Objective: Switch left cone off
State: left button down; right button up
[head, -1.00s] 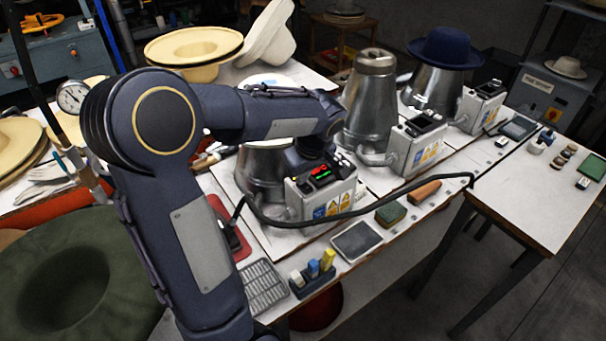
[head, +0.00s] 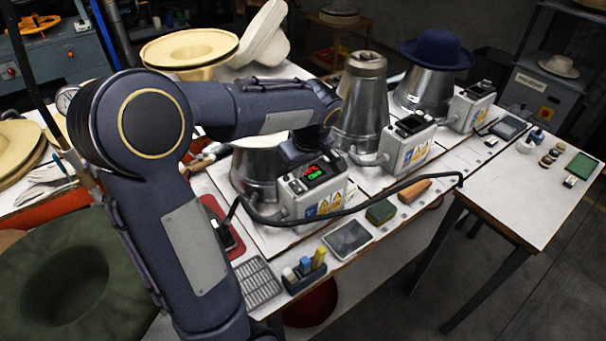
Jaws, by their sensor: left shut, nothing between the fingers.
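The left cone (head: 256,168) is a silver metal form at the near end of the bench, partly hidden behind my left arm. My left gripper (head: 306,155) is shut and empty, pointing down just behind the top of this box. Its fingertips are mostly hidden, so I cannot tell whether they touch the box or its switch. My right gripper is not in view.
The middle cone (head: 361,105) and its box (head: 408,142) stand just beyond, their display dark. The far cone wears a blue hat (head: 436,50). A black cable (head: 400,197) crosses the front.

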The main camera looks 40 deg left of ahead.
pick_arm(q)
jog(key=d+b+v, duration=0.1)
jog(key=b+v, duration=0.1)
jog(key=v, duration=0.8)
jog(key=shift+s+d, duration=0.2)
jog(key=shift+d, duration=0.05)
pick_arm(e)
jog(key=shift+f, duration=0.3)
pick_arm(q)
jog(key=shift+f, duration=0.1)
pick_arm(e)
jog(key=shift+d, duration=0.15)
pick_arm(q)
jog(key=s+d+f+m+t+h, duration=0.2)
jog(key=s+d+f+m+h, duration=0.1)
jog(key=s+d+m, duration=0.3)
jog(key=s+d+f+m+t+h, duration=0.3)
jog(key=s+d+f+m, duration=0.3)
jog(key=s, duration=0.5)
jog(key=shift+m+h, duration=0.4)
jog(key=shift+m, duration=0.1)
